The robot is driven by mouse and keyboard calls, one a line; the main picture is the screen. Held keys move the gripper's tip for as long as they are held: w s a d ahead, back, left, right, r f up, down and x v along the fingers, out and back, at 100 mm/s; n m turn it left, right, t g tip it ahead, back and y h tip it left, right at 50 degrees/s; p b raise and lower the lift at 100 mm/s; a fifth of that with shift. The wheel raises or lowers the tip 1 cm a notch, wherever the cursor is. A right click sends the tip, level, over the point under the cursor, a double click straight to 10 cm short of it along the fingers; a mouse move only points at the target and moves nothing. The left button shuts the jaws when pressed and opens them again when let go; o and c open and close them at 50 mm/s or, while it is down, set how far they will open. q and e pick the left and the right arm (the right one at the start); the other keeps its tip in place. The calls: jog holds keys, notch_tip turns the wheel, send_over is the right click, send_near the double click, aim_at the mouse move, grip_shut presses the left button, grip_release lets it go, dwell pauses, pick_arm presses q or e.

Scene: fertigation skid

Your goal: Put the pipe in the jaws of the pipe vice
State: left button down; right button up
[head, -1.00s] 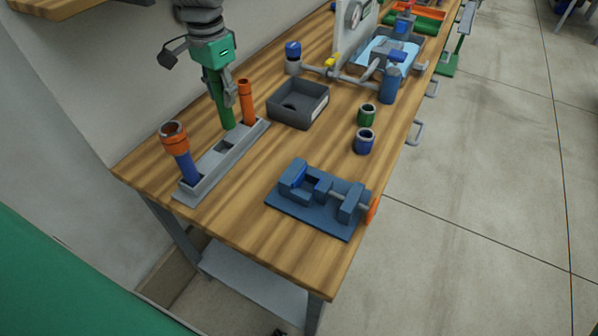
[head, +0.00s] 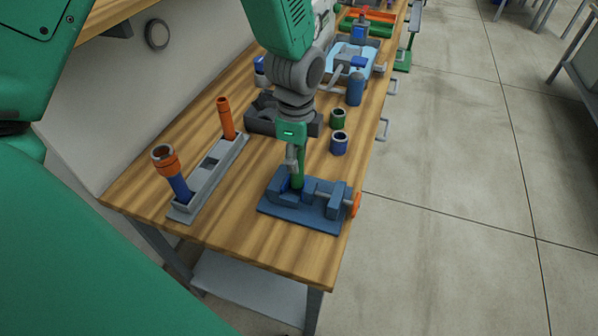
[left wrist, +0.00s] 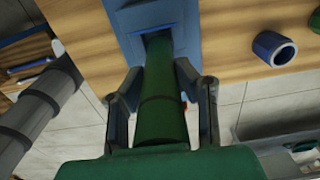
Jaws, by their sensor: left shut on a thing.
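The green pipe (head: 298,176) is upright in my left gripper (head: 292,160), over the left part of the blue pipe vice (head: 325,213). In the left wrist view the pipe (left wrist: 161,95) runs between the two fingers, with its far end at the dark opening of the vice (left wrist: 127,20). I cannot tell how deep that end sits or whether it touches the jaws. The vice lies near the front edge of the bench, with an orange part at its right end. My right gripper is not in view.
A grey rack (head: 210,175) to the left holds an orange pipe (head: 226,118) and a blue pipe with an orange collar (head: 165,160). A dark grey tray (head: 262,122), a green ring (head: 337,119) and a blue ring (head: 339,143) stand behind the vice.

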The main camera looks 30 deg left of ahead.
pick_arm(q)
jog(key=f, duration=0.3)
jog(key=shift+s+f, duration=0.2)
jog(key=shift+w+a+f, duration=0.1)
jog(key=shift+a+f, duration=0.1)
jog(key=shift+f, duration=0.2)
jog(key=shift+f, duration=0.1)
jog(key=c, duration=1.2)
grip_release()
jog(key=shift+d, duration=0.1)
notch_tip(320, 180, up, 12)
jog(key=shift+r, duration=0.15)
